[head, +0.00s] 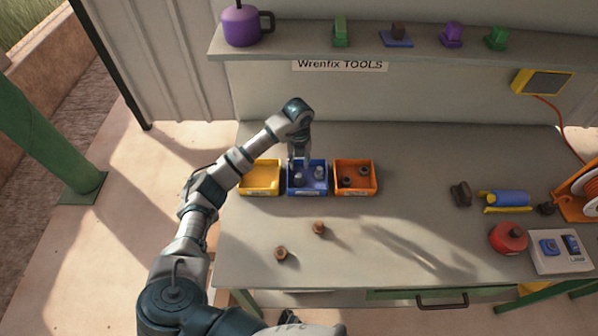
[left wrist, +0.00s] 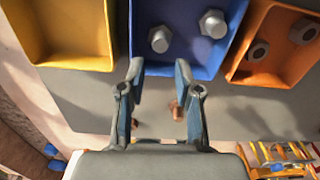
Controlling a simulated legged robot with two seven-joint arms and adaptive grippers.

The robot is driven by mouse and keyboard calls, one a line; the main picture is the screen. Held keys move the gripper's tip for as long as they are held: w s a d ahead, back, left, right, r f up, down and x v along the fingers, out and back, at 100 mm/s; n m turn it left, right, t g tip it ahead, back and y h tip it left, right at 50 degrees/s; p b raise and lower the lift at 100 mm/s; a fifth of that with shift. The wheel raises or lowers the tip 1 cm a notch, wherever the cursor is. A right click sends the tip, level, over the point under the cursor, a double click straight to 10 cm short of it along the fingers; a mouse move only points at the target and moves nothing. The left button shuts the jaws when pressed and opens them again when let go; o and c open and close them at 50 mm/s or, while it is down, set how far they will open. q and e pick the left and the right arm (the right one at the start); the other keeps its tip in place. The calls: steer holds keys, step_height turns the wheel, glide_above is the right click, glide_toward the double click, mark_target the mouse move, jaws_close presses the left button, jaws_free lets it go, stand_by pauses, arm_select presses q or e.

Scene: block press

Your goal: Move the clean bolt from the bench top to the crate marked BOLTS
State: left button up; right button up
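A blue crate (head: 323,192) stands on the bench between two other crates. It holds two grey hex-headed bolts, the left one (left wrist: 160,39) and the right one (left wrist: 213,24). My left gripper (head: 298,164) points down at this crate. In the left wrist view its fingers (left wrist: 160,68) are apart with nothing between them, the tips near the crate's wall. I cannot read the crate labels. Two rusty brown pieces, one (head: 281,253) nearer the front and one (head: 319,228), lie on the bare bench top. No clean bolt shows on the bench top. My right gripper is out of view.
A yellow crate (head: 259,191) looks empty; an orange crate (head: 355,191) holds dark nuts. A dark part (head: 460,194), blue cylinder (head: 511,198), red round object (head: 508,237) and switch box (head: 560,251) stand at right. The middle front of the bench is clear.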

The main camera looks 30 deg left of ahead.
mark_target(299, 176)
arm_select(q)
step_height(299, 176, up, 4)
steer(key=shift+r, duration=0.1)
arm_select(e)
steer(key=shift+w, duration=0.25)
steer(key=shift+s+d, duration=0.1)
